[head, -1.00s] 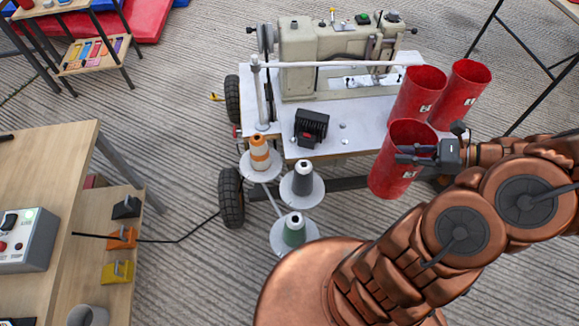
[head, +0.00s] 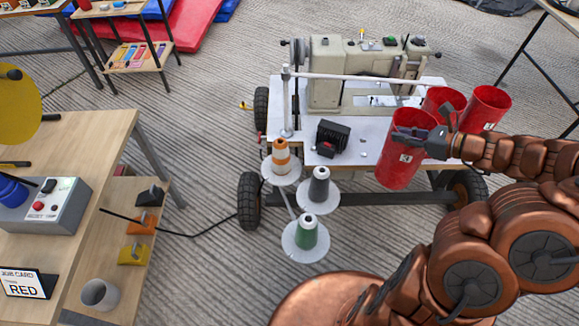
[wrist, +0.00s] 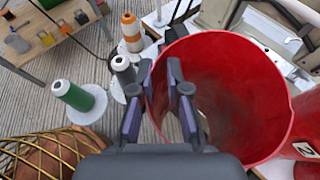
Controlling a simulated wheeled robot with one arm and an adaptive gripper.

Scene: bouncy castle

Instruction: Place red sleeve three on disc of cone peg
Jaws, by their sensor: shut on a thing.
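My gripper (head: 425,140) is shut on the rim of a red sleeve (head: 398,167), an open-topped cylinder held upright at the cart's front edge. In the wrist view my fingers (wrist: 160,88) straddle its wall, and its inside (wrist: 235,90) faces the camera. Its label is too small to read. I cannot tell if its base touches anything. Two other red sleeves stand behind it, one partly hidden (head: 443,101) and one to the right (head: 486,108); a neighbour's label reads 2 in the wrist view. White discs carry an orange cone (head: 281,157), a grey cone (head: 319,185) and a green cone (head: 306,233).
A sewing machine (head: 328,75) and a black box (head: 333,137) are on the white cart top (head: 300,152). A thin rail (head: 350,77) runs above it. A wooden bench (head: 95,150) with a control box and a job card reading RED (head: 22,284) is at left.

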